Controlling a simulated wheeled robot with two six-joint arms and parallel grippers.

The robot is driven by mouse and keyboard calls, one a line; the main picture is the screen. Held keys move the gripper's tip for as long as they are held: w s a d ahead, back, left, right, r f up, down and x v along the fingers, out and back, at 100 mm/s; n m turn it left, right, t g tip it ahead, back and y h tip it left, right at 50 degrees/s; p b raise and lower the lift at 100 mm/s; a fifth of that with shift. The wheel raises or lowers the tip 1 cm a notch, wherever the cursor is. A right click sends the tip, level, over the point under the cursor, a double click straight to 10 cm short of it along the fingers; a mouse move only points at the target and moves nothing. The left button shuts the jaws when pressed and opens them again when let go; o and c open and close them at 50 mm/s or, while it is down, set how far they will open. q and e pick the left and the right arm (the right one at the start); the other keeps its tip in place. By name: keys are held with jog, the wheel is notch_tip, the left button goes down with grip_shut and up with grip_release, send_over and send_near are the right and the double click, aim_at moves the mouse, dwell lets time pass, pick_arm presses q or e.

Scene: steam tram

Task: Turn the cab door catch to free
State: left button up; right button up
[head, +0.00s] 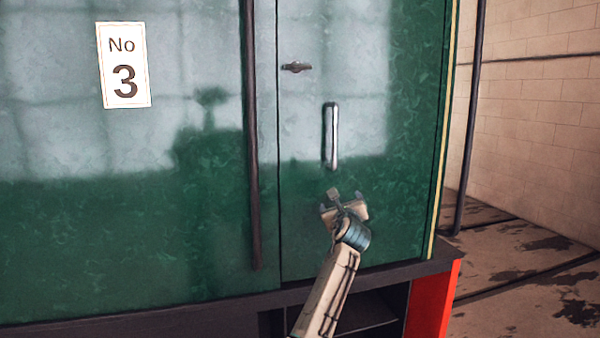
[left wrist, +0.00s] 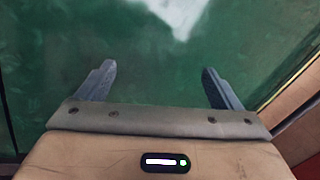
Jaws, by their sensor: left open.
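The cab door (head: 350,220) is a green panel, and it looks shut. A small dark catch (head: 296,67) sits high on the door near its left edge, its lever lying about level. A silver upright handle (head: 331,136) is on the door below and right of the catch. My left gripper (head: 345,200) is open and empty, just below the handle and well below the catch. In the left wrist view its two fingers (left wrist: 158,78) are spread with only green panel beyond them; the catch is not seen there. My right gripper is not in view.
A dark upright rail (head: 252,140) runs left of the door. A white plate reading No 3 (head: 124,65) is further left. A dark ledge (head: 200,312) runs below, with a red end (head: 436,300). A dark pole (head: 468,120) and a tiled wall (head: 540,110) are at the right.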

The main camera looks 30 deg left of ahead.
pick_arm(q)
jog(key=s+a+r+y, duration=0.1)
jog(key=s+r+y, duration=0.15)
jog(key=r, duration=0.75)
jog(key=s+r+y, duration=0.1)
jog(key=s+r, duration=0.2)
jog(key=r, duration=0.7)
jog(key=y+p, duration=0.1)
jog(key=y, duration=0.3)
send_near(299, 68)
jog(key=shift+m+g, duration=0.4)
jog(key=shift+g, duration=0.1)
jog(key=p+x, duration=0.1)
jog(key=x, duration=0.2)
jog(key=p+x, duration=0.2)
jog(key=x, duration=0.1)
jog(key=p+x, duration=0.1)
jog(key=x, duration=0.1)
jog(key=shift+w+a+r, duration=0.1)
jog(key=shift+w+r, duration=0.1)
jog(key=shift+r, duration=0.3)
jog(key=shift+w+a+r+p, duration=0.1)
jog(key=shift+w+a+p, duration=0.2)
jog(key=shift+w, duration=0.1)
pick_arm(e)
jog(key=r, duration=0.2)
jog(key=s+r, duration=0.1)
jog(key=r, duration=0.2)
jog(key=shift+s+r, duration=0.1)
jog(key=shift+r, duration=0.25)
